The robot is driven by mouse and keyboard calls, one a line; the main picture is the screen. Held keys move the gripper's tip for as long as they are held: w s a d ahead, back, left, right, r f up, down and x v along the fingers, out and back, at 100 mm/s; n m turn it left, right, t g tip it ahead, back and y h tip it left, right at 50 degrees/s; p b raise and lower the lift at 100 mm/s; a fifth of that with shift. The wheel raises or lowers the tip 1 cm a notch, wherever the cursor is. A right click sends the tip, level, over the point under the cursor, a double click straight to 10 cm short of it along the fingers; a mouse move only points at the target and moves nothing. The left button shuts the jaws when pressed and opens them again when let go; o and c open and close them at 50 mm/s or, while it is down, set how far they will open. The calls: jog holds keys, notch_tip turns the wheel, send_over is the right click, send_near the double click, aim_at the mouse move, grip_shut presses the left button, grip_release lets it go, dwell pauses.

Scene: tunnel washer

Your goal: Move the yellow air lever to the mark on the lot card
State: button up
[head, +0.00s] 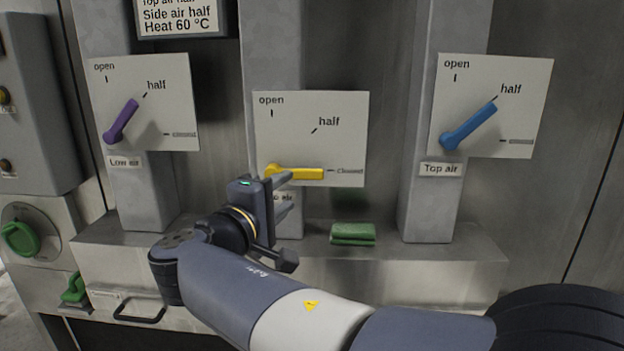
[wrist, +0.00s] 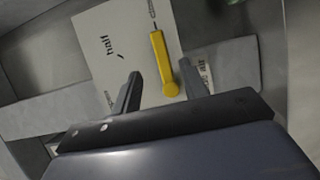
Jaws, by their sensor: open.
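The yellow lever (head: 300,173) sits on the middle white plate (head: 345,110) and points right, at the "closed" mark. The plate's "half" mark is up and to the right of the pivot, and "open" is straight above it. The lot card (head: 180,16) at the top shows "Side air half" and "Heat 60 °C"; its top line is cut off. My gripper (head: 286,194) is open and empty in front of the lever's pivot end. In the wrist view the yellow lever (wrist: 161,58) shows beyond and between my gripper's fingers (wrist: 160,88); I cannot tell if they touch it.
A purple lever (head: 121,121) on the left plate and a blue lever (head: 470,125) on the right plate both point at "half". A green block (head: 353,233) lies on the ledge below. A green knob (head: 20,239) is at the far left.

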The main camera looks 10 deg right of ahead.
aim_at(308, 176)
jog(key=p+x, duration=0.2)
jog(key=x, duration=0.8)
jog(key=shift+d+p, duration=0.2)
jog(key=shift+p, duration=0.2)
jog(key=shift+c, duration=0.5)
grip_shut()
